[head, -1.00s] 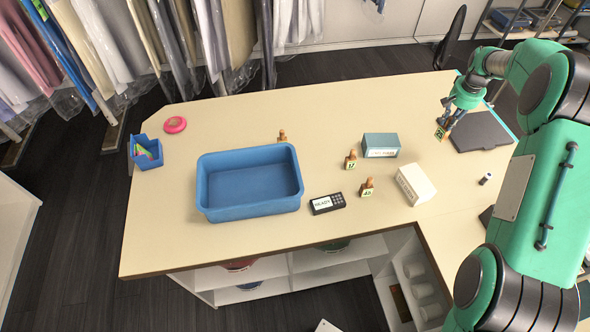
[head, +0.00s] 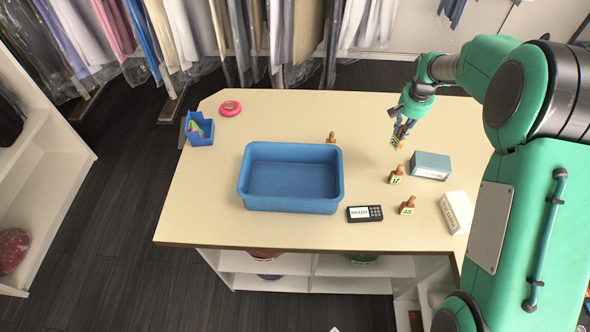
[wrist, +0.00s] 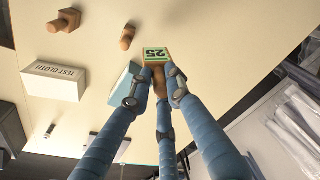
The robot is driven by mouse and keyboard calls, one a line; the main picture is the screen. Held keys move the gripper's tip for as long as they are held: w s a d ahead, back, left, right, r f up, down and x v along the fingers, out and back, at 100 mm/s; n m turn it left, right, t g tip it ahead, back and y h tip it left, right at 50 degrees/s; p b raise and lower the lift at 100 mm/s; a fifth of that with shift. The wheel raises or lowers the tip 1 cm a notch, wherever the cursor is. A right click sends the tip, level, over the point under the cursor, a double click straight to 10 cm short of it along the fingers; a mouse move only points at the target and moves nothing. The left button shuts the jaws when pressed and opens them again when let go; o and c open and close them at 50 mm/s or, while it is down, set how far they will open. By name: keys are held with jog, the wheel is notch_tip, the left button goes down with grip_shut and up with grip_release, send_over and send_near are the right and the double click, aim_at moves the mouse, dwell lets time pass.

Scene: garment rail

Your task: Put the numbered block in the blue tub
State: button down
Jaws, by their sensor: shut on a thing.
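My gripper (head: 403,129) is shut on a numbered block (head: 395,141), a wooden piece with a green-edged label. In the wrist view the block (wrist: 156,54) reads 25 and sits between the blue fingers. It is held above the table, behind the teal box. The blue tub (head: 290,205) stands on the table to the left of my gripper. The tub is empty, and the block is apart from it.
Other wooden blocks stand on the table: one labelled 17 (head: 396,175), one labelled 45 (head: 407,205), and one behind the tub (head: 332,137). A teal box (head: 431,165), a white box (head: 456,212) and a black keypad device (head: 365,213) are nearby. The blue pen holder (head: 200,130) is far left.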

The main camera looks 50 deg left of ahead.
jog(key=s+a+n, duration=0.1)
jog(key=s+a, duration=0.6)
jog(key=s, duration=0.5)
jog(key=s+a+n, duration=0.2)
jog(key=s+a, duration=0.5)
jog(key=s, duration=0.4)
jog(key=s+a+n, duration=0.1)
jog(key=s+a, duration=0.6)
jog(key=s, duration=0.5)
jog(key=shift+g+y, duration=0.3)
jog(key=f, duration=0.2)
jog(key=w+f, duration=0.1)
jog(key=f, duration=0.2)
jog(key=shift+f, duration=0.15)
notch_tip(320, 180, down, 6)
jog(key=shift+p, duration=0.45)
jog(key=shift+f, duration=0.15)
jog(key=shift+f+p, duration=0.3)
jog(key=shift+f, duration=1.5)
jog(key=shift+f, duration=0.2)
